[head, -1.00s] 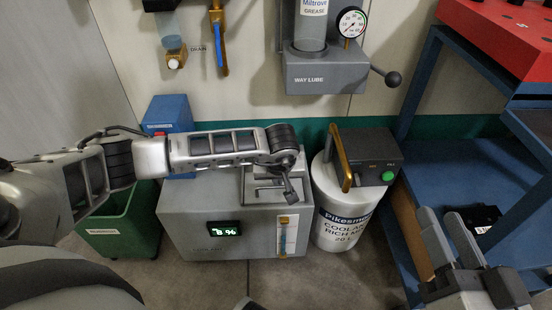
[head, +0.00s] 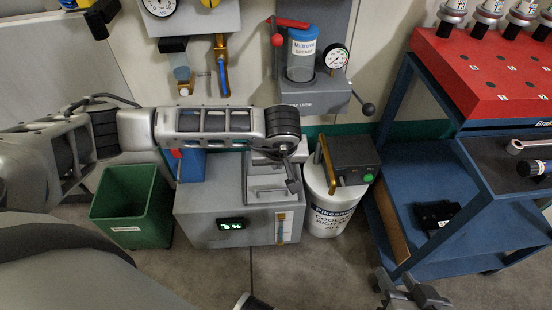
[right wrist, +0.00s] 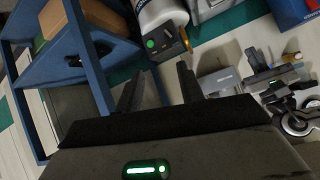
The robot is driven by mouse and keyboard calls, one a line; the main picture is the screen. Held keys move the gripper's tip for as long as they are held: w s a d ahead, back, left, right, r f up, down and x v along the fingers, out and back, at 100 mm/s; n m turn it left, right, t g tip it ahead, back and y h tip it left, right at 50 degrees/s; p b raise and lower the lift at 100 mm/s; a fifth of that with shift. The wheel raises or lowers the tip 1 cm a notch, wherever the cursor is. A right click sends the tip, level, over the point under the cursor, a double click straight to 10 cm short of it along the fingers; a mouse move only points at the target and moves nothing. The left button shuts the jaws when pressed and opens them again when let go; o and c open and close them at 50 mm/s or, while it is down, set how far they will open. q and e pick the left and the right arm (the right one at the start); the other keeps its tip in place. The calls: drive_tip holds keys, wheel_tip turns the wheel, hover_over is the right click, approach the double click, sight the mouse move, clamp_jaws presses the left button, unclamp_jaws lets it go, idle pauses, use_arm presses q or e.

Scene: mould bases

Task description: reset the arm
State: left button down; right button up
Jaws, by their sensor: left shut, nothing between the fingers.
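My left arm comes in from the left of the head view across the front of the wall. Its gripper (head: 292,180) points down over the grey machine box (head: 205,215) and looks shut and empty, small in the picture. My right gripper (head: 405,291) is at the bottom right of the head view, in front of the blue cart. In the right wrist view its two dark fingers (right wrist: 160,88) stand apart with nothing between them.
A green bin (head: 130,205) stands left of the grey box, and a white coolant drum (head: 327,212) right of it. The blue cart (head: 440,262) carries a red tool block (head: 490,85). A lube unit (head: 305,93) hangs on the wall. Bare floor shows in front.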

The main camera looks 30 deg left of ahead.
use_arm(q)
drive_tip(key=shift+s+r, duration=0.1)
drive_tip(key=shift+r, duration=0.2)
use_arm(e)
drive_tip(key=shift+d+r, duration=0.1)
drive_tip(key=shift+r, duration=0.2)
